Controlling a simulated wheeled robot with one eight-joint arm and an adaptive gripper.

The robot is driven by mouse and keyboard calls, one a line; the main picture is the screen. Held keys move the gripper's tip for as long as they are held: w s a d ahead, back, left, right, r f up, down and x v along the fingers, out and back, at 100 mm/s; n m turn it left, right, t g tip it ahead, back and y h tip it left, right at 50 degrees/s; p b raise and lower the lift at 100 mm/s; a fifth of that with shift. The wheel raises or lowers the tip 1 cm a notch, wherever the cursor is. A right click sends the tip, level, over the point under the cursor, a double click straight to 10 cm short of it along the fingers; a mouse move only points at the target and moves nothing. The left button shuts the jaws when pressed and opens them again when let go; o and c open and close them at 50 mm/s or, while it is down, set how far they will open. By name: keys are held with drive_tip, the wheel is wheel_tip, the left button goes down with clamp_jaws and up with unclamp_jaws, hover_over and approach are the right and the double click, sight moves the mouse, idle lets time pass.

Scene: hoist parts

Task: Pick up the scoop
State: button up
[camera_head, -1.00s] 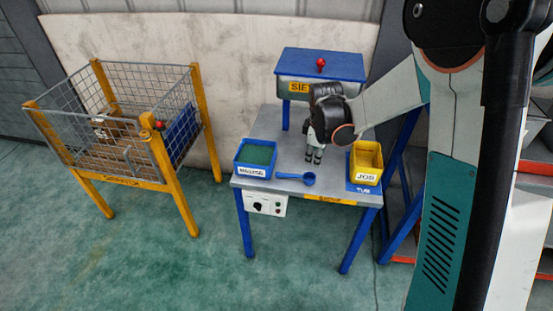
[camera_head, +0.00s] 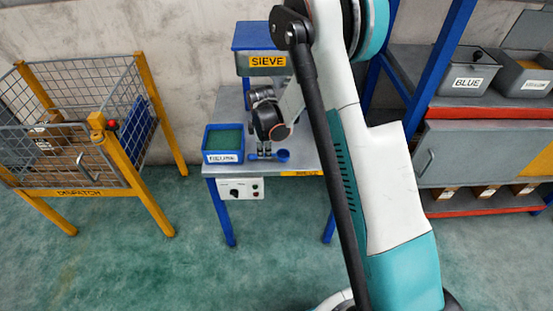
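The blue scoop (camera_head: 283,155) lies on the grey work table (camera_head: 230,106), near its front edge. Its round bowl shows just right of my gripper, and its handle is mostly hidden behind the gripper. My gripper (camera_head: 264,154) points down at the handle, close to the tabletop. The fingers are small and dark here, so I cannot tell whether they are open or closed around the handle.
A blue tray with green contents (camera_head: 224,142) stands left of my gripper. The sieve unit (camera_head: 267,63) is at the back of the table. A mesh dispatch crate (camera_head: 80,192) stands left. Shelves with grey bins (camera_head: 469,83) are at right. My arm hides the table's right side.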

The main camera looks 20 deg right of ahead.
drive_tip(key=f+b, duration=0.1)
drive_tip(key=f, duration=0.1)
drive_tip(key=w+f+b, duration=0.1)
drive_tip(key=f, duration=0.2)
drive_tip(key=shift+w+f+b, duration=0.1)
drive_tip(key=shift+w+b, duration=0.05)
drive_tip(key=shift+b, duration=0.2)
clamp_jaws()
